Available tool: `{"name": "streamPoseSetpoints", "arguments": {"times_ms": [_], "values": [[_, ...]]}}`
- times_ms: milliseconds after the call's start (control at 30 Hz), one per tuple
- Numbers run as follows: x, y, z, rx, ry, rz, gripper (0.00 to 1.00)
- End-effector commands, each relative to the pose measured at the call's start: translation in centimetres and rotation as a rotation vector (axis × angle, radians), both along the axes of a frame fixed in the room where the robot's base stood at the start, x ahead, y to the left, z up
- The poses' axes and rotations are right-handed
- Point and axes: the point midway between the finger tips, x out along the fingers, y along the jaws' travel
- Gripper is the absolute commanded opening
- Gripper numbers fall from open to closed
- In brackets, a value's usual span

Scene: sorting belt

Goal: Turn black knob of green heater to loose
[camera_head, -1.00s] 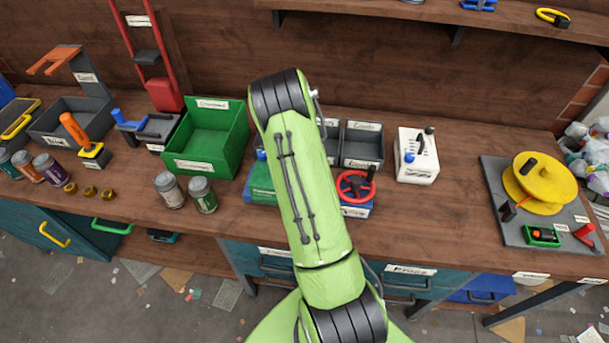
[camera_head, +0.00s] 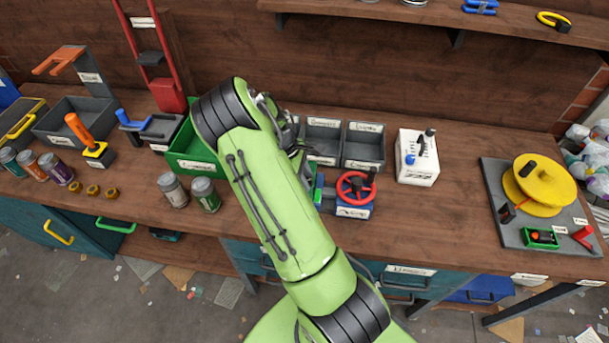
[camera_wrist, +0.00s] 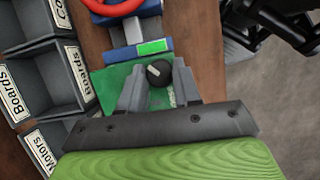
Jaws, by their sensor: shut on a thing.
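The green heater (camera_wrist: 108,82) is a flat green box in the wrist view. Its black knob (camera_wrist: 158,72) is round with a pale pointer line, and sits between my two grey fingertips. My gripper (camera_wrist: 158,76) is shut on the knob, one finger on each side. Some pale lettering beside the knob is partly covered by a finger and not readable. In the head view my arm hides nearly all of the heater; only a green sliver (camera_head: 318,190) shows beside the red-wheel device.
A blue device with a red wheel (camera_head: 356,188) stands right beside the heater. Grey labelled bins (camera_head: 364,163) stand behind. A white lever box (camera_head: 432,178) is further right. Two cans (camera_head: 205,195) stand left of my arm. The bench between the lever box and yellow reel (camera_head: 547,185) is clear.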

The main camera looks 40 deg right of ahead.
Motion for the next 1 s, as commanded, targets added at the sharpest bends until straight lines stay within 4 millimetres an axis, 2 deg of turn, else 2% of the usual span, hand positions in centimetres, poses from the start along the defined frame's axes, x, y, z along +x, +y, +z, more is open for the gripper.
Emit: {"name": "streamPoseSetpoints", "arguments": {"times_ms": [333, 800, 833, 1000], "values": [[-0.06, 0.06, 0.04, 0.000, 0.000, 0.111, 0.02], [-0.05, 0.06, 0.00, 0.000, 0.000, 0.123, 0.02], [-0.05, 0.06, 0.00, 0.000, 0.000, 0.122, 0.35], [-0.05, 0.06, 0.00, 0.000, 0.000, 0.122, 0.58]]}}
